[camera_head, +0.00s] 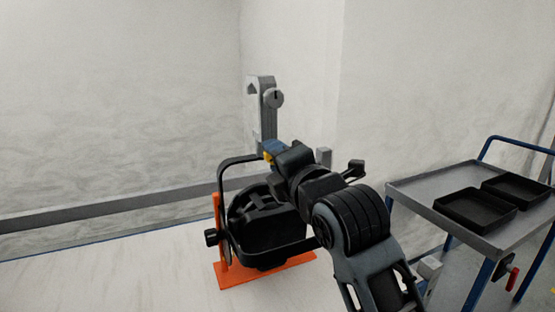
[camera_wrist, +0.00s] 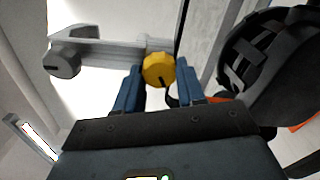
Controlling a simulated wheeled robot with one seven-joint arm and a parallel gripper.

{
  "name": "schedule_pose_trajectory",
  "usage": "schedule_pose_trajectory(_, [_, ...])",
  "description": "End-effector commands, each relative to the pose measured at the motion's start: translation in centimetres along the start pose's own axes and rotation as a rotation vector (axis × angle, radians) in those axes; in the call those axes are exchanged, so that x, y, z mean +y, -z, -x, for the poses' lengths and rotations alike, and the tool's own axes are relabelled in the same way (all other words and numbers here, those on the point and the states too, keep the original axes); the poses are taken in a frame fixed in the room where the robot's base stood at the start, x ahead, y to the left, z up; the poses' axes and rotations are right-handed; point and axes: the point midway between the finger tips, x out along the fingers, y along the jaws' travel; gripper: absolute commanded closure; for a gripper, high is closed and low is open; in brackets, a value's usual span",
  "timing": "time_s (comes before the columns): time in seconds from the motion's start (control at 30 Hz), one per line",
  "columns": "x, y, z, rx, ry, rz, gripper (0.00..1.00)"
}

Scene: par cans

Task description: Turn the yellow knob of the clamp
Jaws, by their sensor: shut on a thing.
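The yellow knob (camera_wrist: 158,69) of the clamp sits between the two blue fingers of my gripper (camera_wrist: 160,92) in the wrist view, and the fingers are shut on it. In the head view only a small bit of the yellow knob (camera_head: 267,156) shows beside my gripper (camera_head: 272,150). The grey metal clamp (camera_head: 266,112) stands upright above, with a hooked top and a round grey knob (camera_head: 274,97). In the wrist view the clamp (camera_wrist: 112,50) runs across the top, its grey knob (camera_wrist: 63,64) at the left.
An orange stand (camera_head: 265,271) is under the par can on a white surface (camera_head: 110,275). A grey rail (camera_head: 110,209) runs behind. At the right is a cart (camera_head: 430,190) with two black trays (camera_head: 475,209) and a red-handled part (camera_head: 512,279). The white surface is clear at the left.

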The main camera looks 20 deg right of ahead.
Motion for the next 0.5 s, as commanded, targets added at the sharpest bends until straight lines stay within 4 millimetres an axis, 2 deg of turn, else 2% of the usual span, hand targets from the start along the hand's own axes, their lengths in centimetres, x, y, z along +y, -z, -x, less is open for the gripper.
schedule_pose_trajectory(0.43, [0.05,-0.05,0.00,-0.001,-0.001,0.010,0.92])
schedule_pose_trajectory(0.47, [0.05,-0.05,0.00,-0.001,-0.001,0.010,0.60])
schedule_pose_trajectory(0.5, [0.05,-0.05,0.00,-0.001,-0.001,0.010,0.56])
